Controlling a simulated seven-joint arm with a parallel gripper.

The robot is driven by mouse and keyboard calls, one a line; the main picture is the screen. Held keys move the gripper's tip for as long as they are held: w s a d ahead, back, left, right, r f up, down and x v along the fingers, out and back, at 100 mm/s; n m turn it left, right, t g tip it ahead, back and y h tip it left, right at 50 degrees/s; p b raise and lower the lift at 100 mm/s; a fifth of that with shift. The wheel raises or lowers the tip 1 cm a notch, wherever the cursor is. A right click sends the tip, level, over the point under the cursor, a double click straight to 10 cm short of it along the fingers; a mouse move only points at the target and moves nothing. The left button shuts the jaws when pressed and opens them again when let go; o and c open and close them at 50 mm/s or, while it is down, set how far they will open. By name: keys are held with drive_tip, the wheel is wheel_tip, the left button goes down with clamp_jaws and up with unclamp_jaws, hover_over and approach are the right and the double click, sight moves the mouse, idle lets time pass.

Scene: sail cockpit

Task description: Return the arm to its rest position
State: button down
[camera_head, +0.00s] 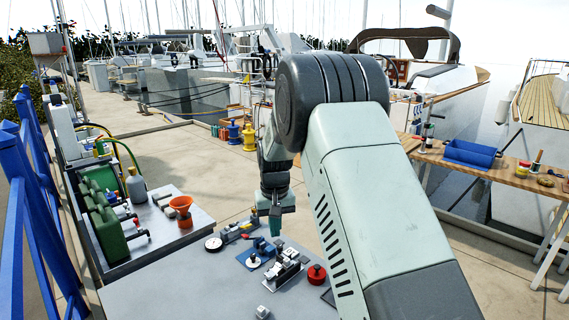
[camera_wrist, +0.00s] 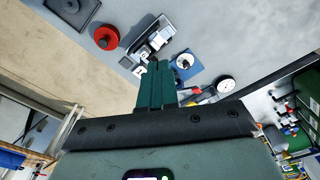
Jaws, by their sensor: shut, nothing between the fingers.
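My gripper (camera_head: 275,224) hangs above the grey table in the head view, fingers pointing down. In the wrist view its two green fingers (camera_wrist: 157,85) lie side by side, shut, with nothing between them. My arm bends at a dark joint and covers the right middle of the head view. Under the gripper, apart from it, stand a blue plate with a fitting (camera_head: 255,255) and a block of silver and black hardware (camera_head: 287,268). The fingers hide part of these parts in the wrist view.
A red knob-like piece (camera_head: 316,275) and a small pale block (camera_head: 262,312) stand on the grey table (camera_head: 170,290). A wooden bench at right holds a blue bin (camera_head: 470,153). Blue railings (camera_head: 40,200) edge the left.

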drive_tip(key=s+d+r+t, duration=0.1)
drive_tip(key=s+d+r, duration=0.2)
drive_tip(key=s+r, duration=0.3)
drive_tip(key=s+d+r+m+t, duration=0.1)
drive_tip(key=s+d+r, duration=0.3)
drive_tip(key=r, duration=0.5)
drive_tip(key=s+d+r+t, duration=0.1)
drive_tip(key=s+d+r, duration=0.1)
drive_tip(key=s+r, duration=0.45)
drive_tip(key=s+d+r+t, duration=0.1)
drive_tip(key=s+d, duration=0.1)
drive_tip(key=s, duration=0.7)
drive_tip(key=s+d+r+m+t, duration=0.1)
drive_tip(key=s+d, duration=0.2)
drive_tip(key=s, duration=0.7)
drive_tip(key=shift+s, duration=0.3)
